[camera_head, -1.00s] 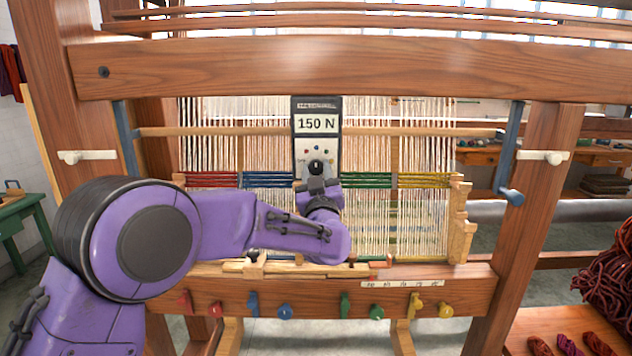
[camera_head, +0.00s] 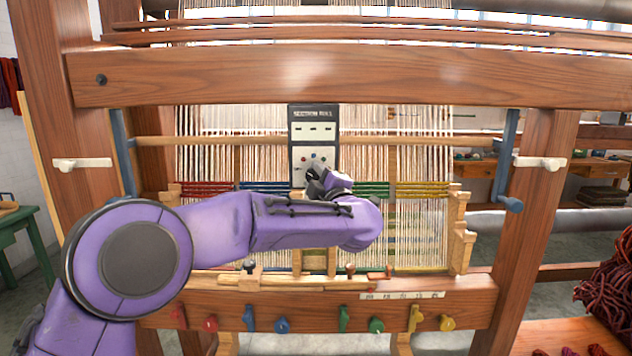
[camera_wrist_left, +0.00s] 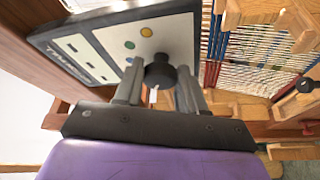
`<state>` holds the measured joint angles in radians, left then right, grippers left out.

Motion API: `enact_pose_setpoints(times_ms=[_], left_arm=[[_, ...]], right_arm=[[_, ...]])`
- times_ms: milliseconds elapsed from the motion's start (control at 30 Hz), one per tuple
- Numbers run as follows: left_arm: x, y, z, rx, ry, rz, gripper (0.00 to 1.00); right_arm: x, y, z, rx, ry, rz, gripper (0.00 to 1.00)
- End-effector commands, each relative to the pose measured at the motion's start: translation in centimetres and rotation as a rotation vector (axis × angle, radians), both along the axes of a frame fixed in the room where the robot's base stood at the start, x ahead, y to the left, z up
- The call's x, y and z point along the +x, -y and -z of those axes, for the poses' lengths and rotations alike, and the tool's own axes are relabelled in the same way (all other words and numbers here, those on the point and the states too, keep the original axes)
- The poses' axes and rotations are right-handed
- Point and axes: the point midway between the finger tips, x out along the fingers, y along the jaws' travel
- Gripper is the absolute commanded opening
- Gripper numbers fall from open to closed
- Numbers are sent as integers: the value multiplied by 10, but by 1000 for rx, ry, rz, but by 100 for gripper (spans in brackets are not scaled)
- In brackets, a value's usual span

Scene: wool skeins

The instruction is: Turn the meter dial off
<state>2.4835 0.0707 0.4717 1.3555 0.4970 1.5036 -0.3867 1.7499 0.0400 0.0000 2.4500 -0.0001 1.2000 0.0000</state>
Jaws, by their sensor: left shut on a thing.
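The meter (camera_head: 314,115) is a dark-framed box with a pale face, hung before the loom's threads. Its display (camera_head: 314,130) shows dashes. Small coloured dots mark the face around the dial. In the left wrist view the dial (camera_wrist_left: 160,70) is a round black knob on the meter's face. My left gripper (camera_head: 317,182) is at the meter's lower part and hides the dial in the head view. In the left wrist view its two fingers (camera_wrist_left: 160,85) stand on either side of the knob, shut on it. My right gripper is not in view.
The wooden loom's top beam (camera_head: 340,75) crosses above the meter, and its warp threads (camera_head: 420,220) hang behind. A lower beam (camera_head: 460,305) carries several coloured pegs. A dark red wool skein (camera_head: 608,280) lies at the right. A green table (camera_head: 20,225) stands at the left.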

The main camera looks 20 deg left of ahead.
Motion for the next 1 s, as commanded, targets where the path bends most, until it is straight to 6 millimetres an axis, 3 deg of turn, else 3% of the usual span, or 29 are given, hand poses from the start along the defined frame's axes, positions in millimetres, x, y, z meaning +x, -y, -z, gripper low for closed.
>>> enact_pose_setpoints(times_ms=[500,1000], left_arm=[[0,1,-2,-322,117,0,9],[0,1,-3,-387,141,0,9]], right_arm=[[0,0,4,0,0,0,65],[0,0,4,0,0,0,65]])
